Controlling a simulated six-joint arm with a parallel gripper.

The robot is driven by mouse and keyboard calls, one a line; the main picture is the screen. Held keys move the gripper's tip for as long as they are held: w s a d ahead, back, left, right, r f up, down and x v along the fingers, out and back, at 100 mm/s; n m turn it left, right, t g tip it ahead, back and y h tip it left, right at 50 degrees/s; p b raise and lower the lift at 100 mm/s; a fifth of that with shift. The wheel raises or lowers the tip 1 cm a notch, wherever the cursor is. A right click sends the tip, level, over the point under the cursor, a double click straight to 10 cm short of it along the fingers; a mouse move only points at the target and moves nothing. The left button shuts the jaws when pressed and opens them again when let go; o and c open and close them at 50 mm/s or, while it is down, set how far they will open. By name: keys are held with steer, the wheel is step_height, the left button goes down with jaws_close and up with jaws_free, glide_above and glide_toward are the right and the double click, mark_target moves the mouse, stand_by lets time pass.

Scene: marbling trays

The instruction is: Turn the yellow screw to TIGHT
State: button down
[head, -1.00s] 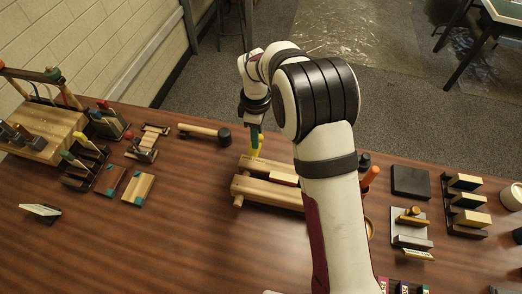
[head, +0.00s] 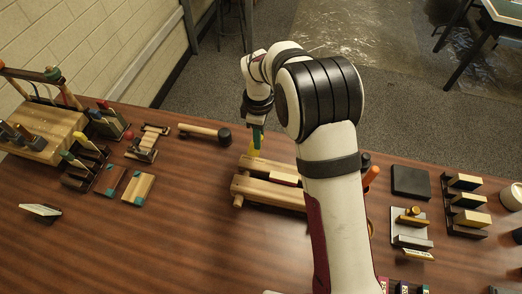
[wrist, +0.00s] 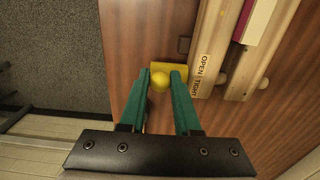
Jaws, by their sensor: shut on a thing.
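The yellow screw (wrist: 184,71) has a round knob and a flat bar, and it sits at the end of a wooden press. My gripper (wrist: 161,82) has two green fingers, one on each side of the yellow knob, shut on it. In the head view my gripper (head: 257,138) points down at the left end of the wooden press (head: 262,188), with a bit of yellow beside its fingers. A label (wrist: 200,73) on the press's beam reads OPEN and TIGHT. The screw's thread is hidden, and I cannot tell which word the screw points to.
A mallet (head: 205,132) lies left of the press. Small racks and blocks (head: 138,188) stand further left. My arm covers the press's right part. A black block (head: 410,181) and racks (head: 466,204) stand to the right. The table's front left is mostly clear.

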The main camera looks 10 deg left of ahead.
steer(key=shift+a, duration=1.3)
steer(key=c, duration=0.9)
jaws_free()
steer(key=shift+d, duration=0.15)
